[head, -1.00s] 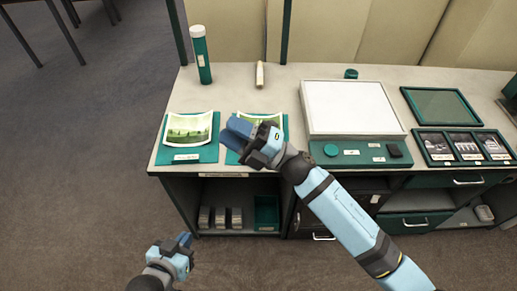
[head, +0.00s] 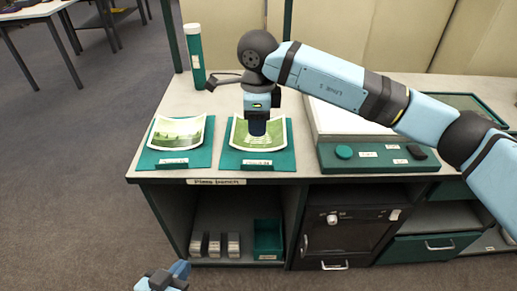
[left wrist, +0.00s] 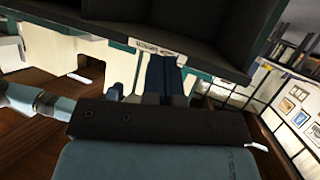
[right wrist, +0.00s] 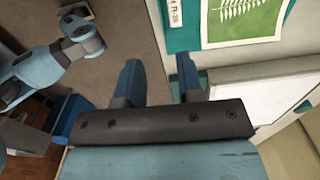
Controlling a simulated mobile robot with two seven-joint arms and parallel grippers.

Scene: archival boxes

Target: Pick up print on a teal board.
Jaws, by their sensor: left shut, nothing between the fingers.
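Two curled green prints lie on teal boards near the front left of the counter. The left print (head: 176,130) shows a landscape and lies on its teal board (head: 203,155). The right print (head: 240,142) lies on another teal board (head: 284,162); my right gripper (head: 257,130) points down over it and hides its middle. The right wrist view shows a fern print (right wrist: 245,22) on a teal board (right wrist: 183,38), off to the upper right of my right gripper (right wrist: 158,75), whose fingers are apart and empty. My left gripper (head: 182,270) is low in front of the bench, shut and empty.
A teal tube (head: 195,55) stands behind the left print. A light box (head: 312,112) with a teal control strip (head: 380,163) is to the right. Under the counter (head: 160,180) are an open shelf with a teal bin (head: 268,238) and several small boxes.

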